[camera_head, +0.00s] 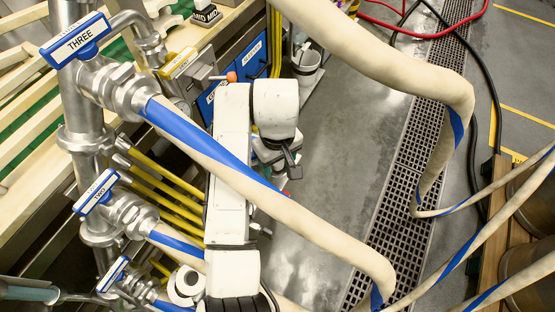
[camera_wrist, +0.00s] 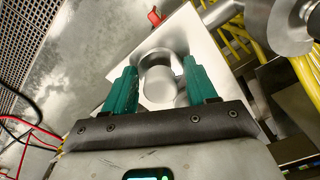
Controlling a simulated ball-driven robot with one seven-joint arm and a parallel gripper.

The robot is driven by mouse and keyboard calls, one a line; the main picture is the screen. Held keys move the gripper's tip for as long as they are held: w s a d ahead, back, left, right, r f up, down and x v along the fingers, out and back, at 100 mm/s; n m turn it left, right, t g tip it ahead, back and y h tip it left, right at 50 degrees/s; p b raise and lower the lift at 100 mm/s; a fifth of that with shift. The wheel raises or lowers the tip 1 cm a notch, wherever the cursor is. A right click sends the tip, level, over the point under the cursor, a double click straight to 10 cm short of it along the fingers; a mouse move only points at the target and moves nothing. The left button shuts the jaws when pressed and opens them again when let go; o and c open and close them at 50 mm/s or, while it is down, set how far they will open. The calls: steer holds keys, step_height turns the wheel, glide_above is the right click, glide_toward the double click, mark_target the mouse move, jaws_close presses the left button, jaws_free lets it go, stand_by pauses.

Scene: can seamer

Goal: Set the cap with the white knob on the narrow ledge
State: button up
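My gripper (camera_wrist: 160,70) shows in the wrist view with its two teal fingers spread well apart. A pale grey, rounded object (camera_wrist: 158,84) with a ring-like rim lies in line with the gap between them. I cannot tell whether it is between the fingers or beyond them, and I see no clear grip. It stands over a white flat plate (camera_wrist: 124,66). I cannot identify the cap with the white knob or the narrow ledge for certain. In the head view, my white arm and a hose hide most of the gripper area.
Thick beige hoses with blue stripes (camera_head: 262,185) cross the head view. Steel valves with blue labels, including THREE (camera_head: 78,41), stand at left. A white cup-like container (camera_head: 305,62) sits behind my arm. A floor grate (camera_head: 412,150) runs through open floor. Yellow pipes (camera_wrist: 305,75) are at right in the wrist view.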

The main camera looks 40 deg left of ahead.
steer(key=o, duration=0.4)
steer(key=shift+o, duration=0.2)
step_height(320, 180, up, 12)
steer(key=p, duration=0.3)
steer(key=shift+r+p, duration=0.15)
steer(key=shift+p, duration=0.15)
